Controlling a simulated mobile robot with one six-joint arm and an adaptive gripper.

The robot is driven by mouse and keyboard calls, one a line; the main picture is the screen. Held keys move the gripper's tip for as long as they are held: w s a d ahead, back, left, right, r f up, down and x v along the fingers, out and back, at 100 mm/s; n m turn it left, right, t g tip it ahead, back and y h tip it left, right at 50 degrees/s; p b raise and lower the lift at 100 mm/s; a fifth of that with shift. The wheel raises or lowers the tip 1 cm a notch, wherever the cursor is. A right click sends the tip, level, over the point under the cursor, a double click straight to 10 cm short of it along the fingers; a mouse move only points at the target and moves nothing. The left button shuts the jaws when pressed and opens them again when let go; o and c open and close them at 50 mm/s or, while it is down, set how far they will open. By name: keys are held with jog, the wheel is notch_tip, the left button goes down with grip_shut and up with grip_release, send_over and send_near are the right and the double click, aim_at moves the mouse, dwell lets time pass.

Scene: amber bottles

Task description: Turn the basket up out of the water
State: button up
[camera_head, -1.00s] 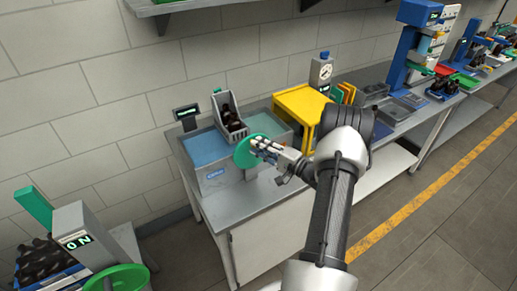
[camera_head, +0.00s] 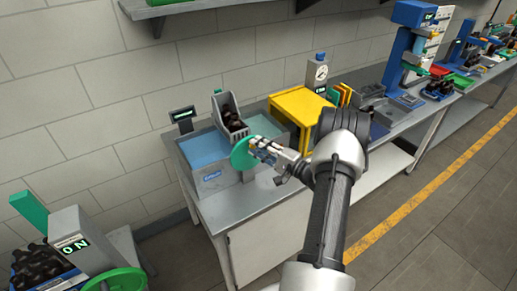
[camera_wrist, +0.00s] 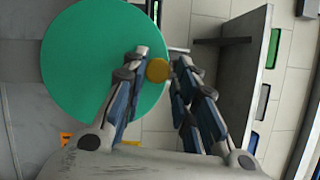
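The grey basket (camera_head: 226,108) holds several dark bottles and stands tilted, its upper part raised above the tank (camera_head: 215,182). Blue water (camera_head: 204,149) shows in the tank's left compartment. Whether the basket's lower end touches water is hard to tell. A round green wheel (camera_head: 241,155) is on the tank's front; it also fills much of the wrist view (camera_wrist: 90,60). My gripper (camera_head: 257,147) is at the wheel's right side. In the wrist view, its fingers (camera_wrist: 160,62) close on both sides of the wheel's yellow knob (camera_wrist: 158,70).
Another machine with a green wheel (camera_head: 115,281) is at lower left. The bench front (camera_head: 255,205) is clear.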

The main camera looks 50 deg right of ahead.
jog(key=o, duration=0.4)
jog(key=shift+c, duration=0.2)
jog(key=shift+f, duration=0.1)
jog(key=s+d, duration=0.1)
jog(key=s, duration=1.1)
jog(key=shift+d+f, duration=0.3)
jog(key=shift+d, duration=0.05)
jog(key=shift+w, duration=0.2)
